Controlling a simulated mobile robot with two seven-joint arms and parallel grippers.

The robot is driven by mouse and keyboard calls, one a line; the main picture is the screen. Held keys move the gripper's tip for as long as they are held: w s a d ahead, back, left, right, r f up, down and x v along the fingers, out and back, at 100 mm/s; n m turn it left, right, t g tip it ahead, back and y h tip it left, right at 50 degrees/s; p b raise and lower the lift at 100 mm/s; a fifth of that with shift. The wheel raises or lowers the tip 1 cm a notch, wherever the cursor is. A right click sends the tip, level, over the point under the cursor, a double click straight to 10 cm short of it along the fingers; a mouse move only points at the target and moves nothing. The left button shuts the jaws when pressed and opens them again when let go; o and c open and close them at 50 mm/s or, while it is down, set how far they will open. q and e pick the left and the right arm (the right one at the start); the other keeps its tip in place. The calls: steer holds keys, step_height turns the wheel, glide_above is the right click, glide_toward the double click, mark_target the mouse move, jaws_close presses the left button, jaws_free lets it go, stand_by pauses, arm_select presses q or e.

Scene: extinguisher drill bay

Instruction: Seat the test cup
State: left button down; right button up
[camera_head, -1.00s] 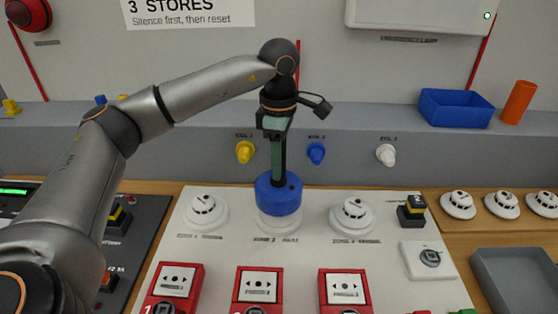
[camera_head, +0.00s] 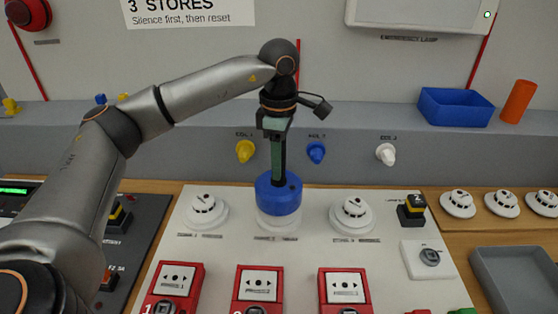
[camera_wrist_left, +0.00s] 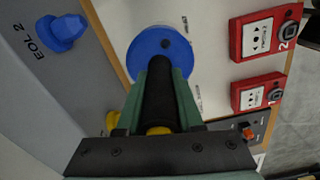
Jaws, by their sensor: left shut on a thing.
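The blue test cup (camera_head: 278,196) with a dark upright handle stands over the middle detector position on the white panel (camera_head: 318,222). A white round base (camera_head: 278,222) shows below its rim; I cannot tell whether the cup touches it or how deep it sits. My left gripper (camera_head: 278,160) is above the cup, its green fingers shut on the dark handle. In the left wrist view the blue cup (camera_wrist_left: 160,52) lies beyond the fingertips (camera_wrist_left: 164,72), with the black handle between them. The cup hides most of the middle detector. My right gripper is not in view.
White detectors stand left (camera_head: 205,211) and right (camera_head: 352,215) of the cup. Red call points (camera_head: 258,285) line the panel's front. Coloured end-of-line plugs (camera_head: 316,153) are on the grey wall ledge behind. A blue bin (camera_head: 455,107), an orange cylinder (camera_head: 518,101) and a grey tray (camera_head: 515,280) are at right.

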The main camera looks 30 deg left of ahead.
arm_select(q)
steer(key=shift+f+b, duration=1.5)
steer(key=shift+f, duration=0.8)
stand_by(0.8)
steer(key=shift+c, duration=0.8)
jaws_free()
steer(key=shift+r, duration=0.1)
steer(key=shift+r+p, duration=2.85)
steer(key=shift+r, duration=0.6)
steer(key=shift+f, duration=0.1)
